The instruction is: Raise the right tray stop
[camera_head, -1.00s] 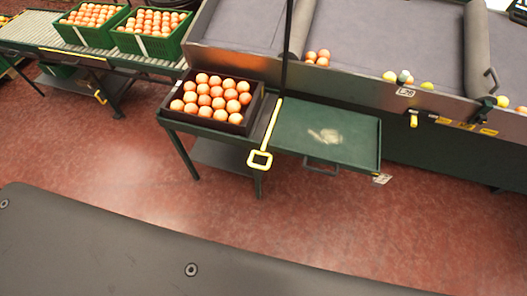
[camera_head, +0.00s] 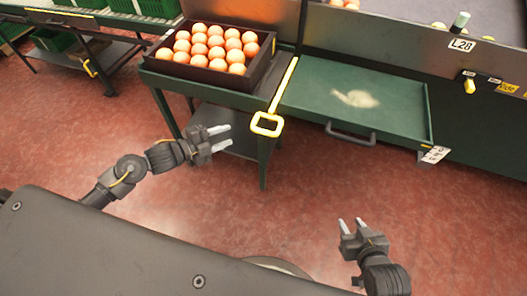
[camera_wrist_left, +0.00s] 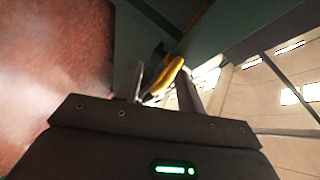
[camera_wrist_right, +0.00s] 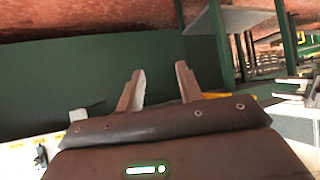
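A yellow bar with a square loop handle (camera_head: 267,124), which I take for the right tray stop, lies along the gap between the tray of oranges and the green tray. Its loop hangs at the table's front edge. The yellow handle also shows in the left wrist view (camera_wrist_left: 168,74), beyond and between the fingers. My left gripper (camera_head: 222,137) is open and empty, left of the loop and apart from it. My right gripper (camera_head: 351,223) is open and empty over the floor, below the green tray in the picture. Each wrist view shows its fingers parted.
A dark crate of oranges (camera_head: 225,78) stands on the green table's left. The green tray (camera_head: 390,118) has a front handle (camera_head: 350,134) and a pale mark. Another yellow handle (camera_head: 90,68) is on the roller conveyor at far left. The red floor (camera_head: 280,205) ahead is clear.

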